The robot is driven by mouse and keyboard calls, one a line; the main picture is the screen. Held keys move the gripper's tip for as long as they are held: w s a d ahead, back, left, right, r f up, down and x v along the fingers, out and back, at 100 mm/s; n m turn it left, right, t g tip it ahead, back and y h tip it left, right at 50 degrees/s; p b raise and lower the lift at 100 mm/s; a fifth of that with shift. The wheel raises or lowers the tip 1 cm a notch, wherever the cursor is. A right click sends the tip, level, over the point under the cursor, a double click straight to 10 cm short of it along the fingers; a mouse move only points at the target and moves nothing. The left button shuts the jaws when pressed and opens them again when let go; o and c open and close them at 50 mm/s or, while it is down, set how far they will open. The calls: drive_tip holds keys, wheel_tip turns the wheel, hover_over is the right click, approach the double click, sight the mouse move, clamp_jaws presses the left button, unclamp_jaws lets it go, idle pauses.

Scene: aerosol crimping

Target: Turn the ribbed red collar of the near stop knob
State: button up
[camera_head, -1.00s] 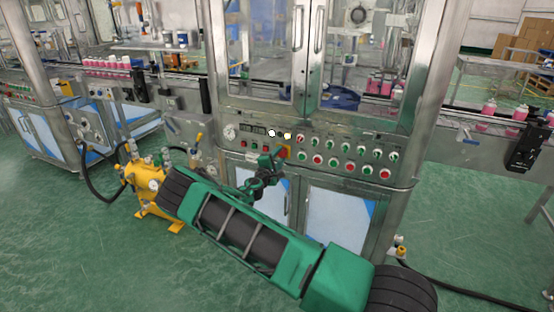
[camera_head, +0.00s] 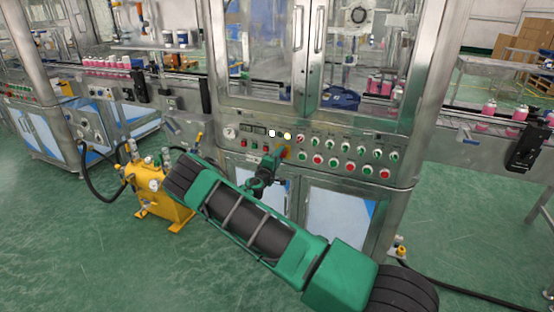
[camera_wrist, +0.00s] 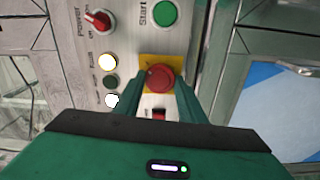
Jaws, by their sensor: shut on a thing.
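The near stop knob (camera_wrist: 159,78) is a round red knob on a yellow square plate (camera_wrist: 147,60) in the wrist view. My gripper (camera_wrist: 160,93) has its two green fingers on either side of the knob, shut on its collar. The ribs of the collar are too small and too covered to make out. In the head view my gripper (camera_head: 277,154) reaches the left part of the control panel (camera_head: 330,139), and it mostly hides the knob there. Some of the yellow plate (camera_head: 287,152) shows beside the fingers.
A red power selector (camera_wrist: 98,21) and a green start button (camera_wrist: 165,12) sit near the knob. Two lit white lamps (camera_wrist: 107,62) are beside it. Several red and green buttons (camera_head: 333,162) fill the panel to the right. A yellow pump unit (camera_head: 160,200) stands on the floor at left.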

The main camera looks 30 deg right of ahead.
drive_tip(key=shift+s+d+f, duration=0.15)
drive_tip(key=shift+s+d, duration=0.05)
drive_tip(key=shift+d, duration=0.05)
drive_tip(key=o, duration=1)
drive_tip(key=shift+o, duration=0.2)
drive_tip(key=shift+w+a, duration=0.1)
drive_tip(key=shift+a, duration=0.1)
drive_tip(key=v, duration=1)
drive_tip(key=shift+a, duration=0.2)
